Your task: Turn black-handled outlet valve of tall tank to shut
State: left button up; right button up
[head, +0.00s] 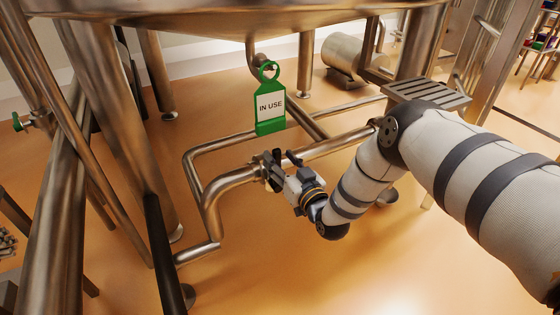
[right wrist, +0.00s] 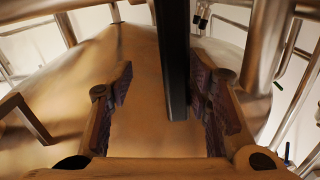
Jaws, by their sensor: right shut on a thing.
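The large steel tank (head: 215,22) fills the top of the head view, its outlet piping running below it. My right gripper (head: 273,172) is at a valve on the horizontal pipe (head: 325,147) below the tank. A short black handle piece (head: 293,158) shows beside the gripper. In the right wrist view, a black bar-like handle (right wrist: 175,60) stands between the two fingers of the right gripper (right wrist: 160,95), nearer the right finger. The gripper is shut on this handle. The valve body is mostly hidden by the gripper. My left gripper is not in view.
A green "IN USE" tag (head: 270,105) hangs above the gripper. Steel pipes (head: 211,215) bend down to the left. A black-sleeved bar (head: 165,250) stands at lower left. A small green handle (head: 17,122) is at far left. Orange floor (head: 370,265) is open below.

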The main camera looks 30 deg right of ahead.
jog(key=shift+d+r, duration=0.1)
jog(key=shift+d, duration=0.05)
jog(key=s, duration=1.2)
